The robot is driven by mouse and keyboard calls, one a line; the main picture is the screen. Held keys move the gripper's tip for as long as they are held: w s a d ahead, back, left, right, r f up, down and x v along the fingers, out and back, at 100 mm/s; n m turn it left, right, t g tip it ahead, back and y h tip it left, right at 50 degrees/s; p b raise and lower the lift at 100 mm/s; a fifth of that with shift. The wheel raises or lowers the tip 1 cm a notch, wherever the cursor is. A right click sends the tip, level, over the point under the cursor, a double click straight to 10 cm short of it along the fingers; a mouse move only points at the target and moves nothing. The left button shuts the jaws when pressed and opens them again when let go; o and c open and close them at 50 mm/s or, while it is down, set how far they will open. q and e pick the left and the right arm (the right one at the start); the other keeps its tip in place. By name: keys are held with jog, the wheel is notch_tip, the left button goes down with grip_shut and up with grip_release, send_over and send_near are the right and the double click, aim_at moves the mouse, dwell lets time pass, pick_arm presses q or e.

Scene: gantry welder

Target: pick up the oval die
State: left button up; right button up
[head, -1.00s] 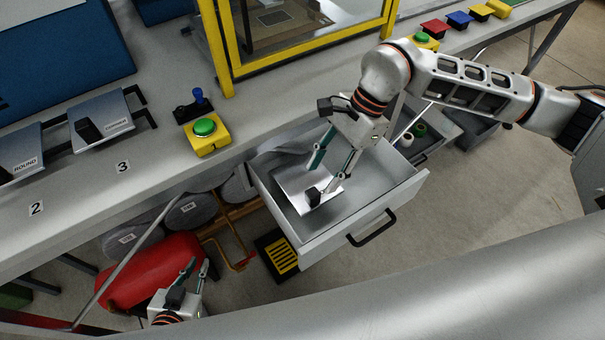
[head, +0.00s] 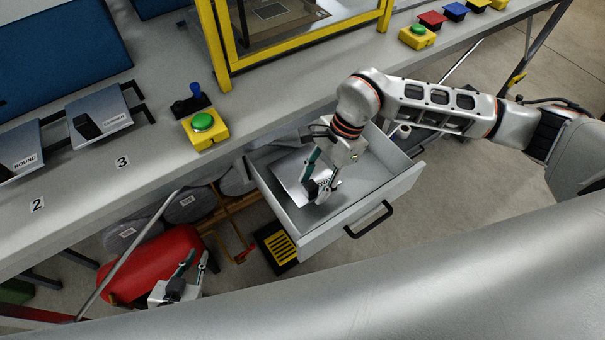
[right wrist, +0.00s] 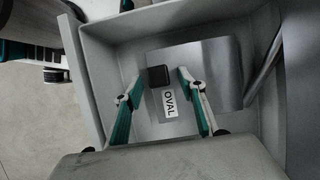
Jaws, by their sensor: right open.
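The oval die is a flat metal plate (head: 290,174) with a black block on it, lying in the open drawer. In the right wrist view the plate (right wrist: 217,70) shows the black block and a white label reading OVAL. My right gripper (head: 315,187) is open and reaches down into the drawer. In the right wrist view its fingertips (right wrist: 161,76) stand on either side of the black block; I cannot tell if they touch it. My left gripper (head: 196,260) is open and empty, beyond the drawer at the lower left, near the red tank.
The open drawer (head: 372,205) has raised walls around the die. The bench (head: 150,160) above it holds a green button box (head: 205,130) and two other dies. The red tank (head: 150,268) and a yellow-black pedal (head: 281,248) are below. Floor right of the drawer is clear.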

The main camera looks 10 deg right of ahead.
grip_shut()
jog(key=shift+w+r, duration=0.1)
jog(key=shift+r, duration=0.05)
